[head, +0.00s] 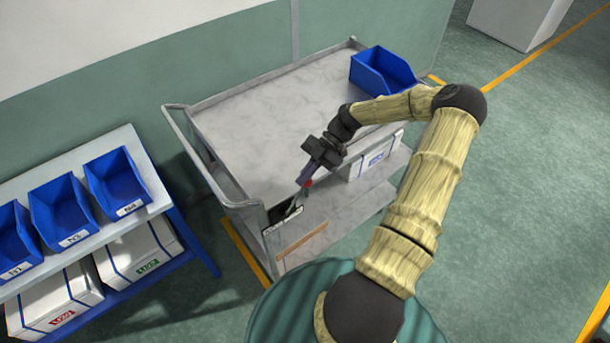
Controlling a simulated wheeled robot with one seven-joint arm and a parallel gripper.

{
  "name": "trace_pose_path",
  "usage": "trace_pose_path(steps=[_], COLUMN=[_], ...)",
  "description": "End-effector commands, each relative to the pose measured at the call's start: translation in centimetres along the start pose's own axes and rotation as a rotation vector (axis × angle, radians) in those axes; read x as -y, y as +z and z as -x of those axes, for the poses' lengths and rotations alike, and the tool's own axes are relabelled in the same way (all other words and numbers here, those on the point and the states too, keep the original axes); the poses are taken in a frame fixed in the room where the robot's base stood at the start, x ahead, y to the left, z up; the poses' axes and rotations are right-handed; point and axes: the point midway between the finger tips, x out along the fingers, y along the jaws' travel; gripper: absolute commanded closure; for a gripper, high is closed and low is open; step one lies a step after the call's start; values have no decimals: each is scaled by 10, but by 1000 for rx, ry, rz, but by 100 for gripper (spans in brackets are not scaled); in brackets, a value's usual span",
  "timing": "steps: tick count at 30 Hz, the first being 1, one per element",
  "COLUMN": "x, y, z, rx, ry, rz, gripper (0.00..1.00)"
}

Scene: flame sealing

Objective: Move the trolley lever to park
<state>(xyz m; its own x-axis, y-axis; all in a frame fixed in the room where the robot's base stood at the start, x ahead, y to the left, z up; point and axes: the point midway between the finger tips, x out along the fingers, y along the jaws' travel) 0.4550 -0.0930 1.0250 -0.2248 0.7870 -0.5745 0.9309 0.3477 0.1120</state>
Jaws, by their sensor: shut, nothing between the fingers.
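The grey metal trolley (255,115) stands against the green wall, with a flat upper deck and a lower shelf. Its lever (297,203) is at the near left corner, a thin part with a red piece near its top, beside a small white label plate (283,219). My gripper (308,182) is shut with nothing held, pointing down at the lever's upper end by the red piece. Whether it touches the lever cannot be told. The lettering on the plate is too small to read, and the lever's foot is partly hidden.
A blue bin (383,72) sits on the trolley's far right corner. A white box (375,158) and a wooden strip (301,241) show on its lower shelf. A rack (150,207) with blue bins and white boxes stands at left.

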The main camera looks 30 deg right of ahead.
Motion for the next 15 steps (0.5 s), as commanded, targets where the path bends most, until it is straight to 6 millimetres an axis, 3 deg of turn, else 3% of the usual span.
trace_pose_path(steps=[5,12,15], x=[-2,-6,-6], y=[-11,-46,-34], z=[0,-6,6], rx=[0,-2,2], ry=[-2,-11,-6], rz=[1,7,5], gripper=[100,100,100])
